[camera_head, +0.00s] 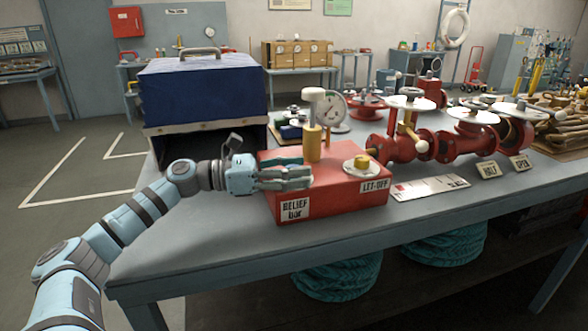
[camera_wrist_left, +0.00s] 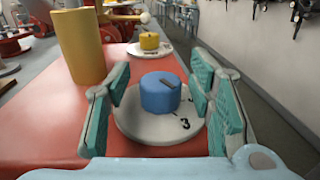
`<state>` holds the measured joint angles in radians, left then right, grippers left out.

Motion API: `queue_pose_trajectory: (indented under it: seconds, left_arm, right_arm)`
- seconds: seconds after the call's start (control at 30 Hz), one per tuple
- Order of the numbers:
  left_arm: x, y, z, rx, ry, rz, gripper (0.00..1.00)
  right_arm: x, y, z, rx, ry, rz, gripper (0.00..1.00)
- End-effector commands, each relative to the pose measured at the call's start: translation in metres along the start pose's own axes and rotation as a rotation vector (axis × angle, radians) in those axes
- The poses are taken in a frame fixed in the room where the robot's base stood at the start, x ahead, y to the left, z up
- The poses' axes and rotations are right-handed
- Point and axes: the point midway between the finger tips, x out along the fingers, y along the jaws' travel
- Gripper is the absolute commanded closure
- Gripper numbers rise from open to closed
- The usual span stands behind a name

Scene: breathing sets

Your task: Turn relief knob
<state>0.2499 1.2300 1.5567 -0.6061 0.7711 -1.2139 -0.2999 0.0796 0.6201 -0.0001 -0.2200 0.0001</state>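The relief knob is a blue cylinder (camera_wrist_left: 160,94) with a dark mark on top, on a round white dial (camera_wrist_left: 135,122) with a 3 in the left wrist view. It sits on a red box (camera_head: 335,194) labelled "RELIEF bar" (camera_head: 295,208). In the head view my gripper hides the knob. My left gripper (camera_head: 304,173) reaches over the box's left end. Its teal fingers (camera_wrist_left: 160,90) are open, one on each side of the knob, with visible gaps. My right gripper is out of view.
Red pipework with valves (camera_head: 405,146) lies right. A blue case (camera_head: 203,88) stands behind. The table front (camera_head: 230,247) is clear.

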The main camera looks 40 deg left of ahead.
Motion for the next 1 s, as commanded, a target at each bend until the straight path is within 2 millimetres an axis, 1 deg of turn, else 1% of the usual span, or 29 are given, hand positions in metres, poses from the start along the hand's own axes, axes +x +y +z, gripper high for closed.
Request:
queue_pose_trajectory:
  seconds: [0.27,0.37,0.6,0.7,0.8,1.0]
  left_arm:
    - [0.0,0.0,0.003,0.001,-0.001,0.0,0.51]
    - [0.0,0.0,0.016,0.005,-0.002,0.0,0.51]
    - [0.0,0.0,0.078,0.005,-0.007,0.0,0.51]
    - [0.0,0.001,0.094,0.003,-0.006,-0.001,0.51]
    - [-0.001,0.001,0.1,0.0,-0.002,0.001,0.51]
    - [-0.001,0.001,0.1,0.0,0.0,0.001,0.51]
  right_arm:
    - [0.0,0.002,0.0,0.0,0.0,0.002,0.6]
    - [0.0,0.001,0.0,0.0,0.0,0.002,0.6]
    - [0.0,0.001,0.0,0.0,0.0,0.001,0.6]
    - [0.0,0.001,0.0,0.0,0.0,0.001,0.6]
    - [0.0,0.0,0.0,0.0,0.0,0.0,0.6]
    - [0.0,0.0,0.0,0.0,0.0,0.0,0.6]
